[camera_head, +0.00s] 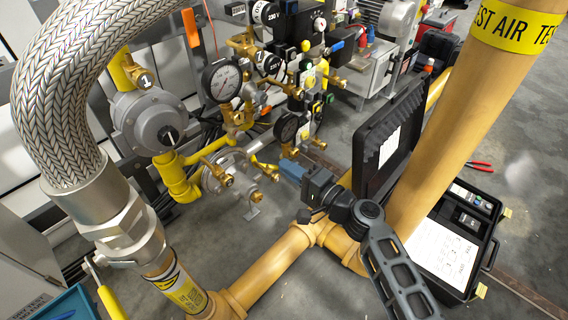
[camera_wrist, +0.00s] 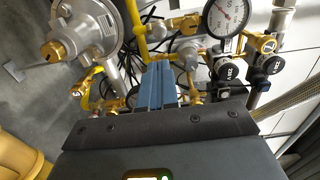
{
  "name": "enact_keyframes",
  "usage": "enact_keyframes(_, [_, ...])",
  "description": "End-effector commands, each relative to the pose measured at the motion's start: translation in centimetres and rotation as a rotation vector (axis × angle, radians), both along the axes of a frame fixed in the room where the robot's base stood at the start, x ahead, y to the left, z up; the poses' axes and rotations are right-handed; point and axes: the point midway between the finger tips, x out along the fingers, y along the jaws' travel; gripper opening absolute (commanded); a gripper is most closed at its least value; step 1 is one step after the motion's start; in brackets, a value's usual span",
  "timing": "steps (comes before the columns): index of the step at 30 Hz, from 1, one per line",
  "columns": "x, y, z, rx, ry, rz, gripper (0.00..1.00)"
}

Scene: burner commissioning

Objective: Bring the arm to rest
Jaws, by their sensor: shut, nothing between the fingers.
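My gripper (camera_head: 290,170) has blue fingers and is shut with nothing between them. In the head view it points away from me, toward the lower part of the brass valve and gauge assembly (camera_head: 268,95). My dark arm comes in from the bottom right, over the yellow pipe. In the wrist view the blue fingers (camera_wrist: 158,86) stand side by side in the middle, in front of yellow piping and dark cables. I cannot tell whether the fingertips touch any fitting.
A grey regulator (camera_head: 150,122) and a braided hose (camera_head: 60,95) stand at the left. A thick yellow pipe (camera_head: 455,110) rises at the right, joined to a low one (camera_head: 265,275). Open black cases (camera_head: 388,135) lie around it. Bare floor (camera_head: 520,150) shows at the right.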

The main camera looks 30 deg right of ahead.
Motion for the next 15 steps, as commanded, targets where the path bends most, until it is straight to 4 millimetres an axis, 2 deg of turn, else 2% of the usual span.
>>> enact_keyframes(12, [0.02,0.01,-0.01,0.000,0.000,0.000,0.00])
enact_keyframes(15, [-0.49,0.15,-0.41,-0.011,0.009,-0.002,0.00])
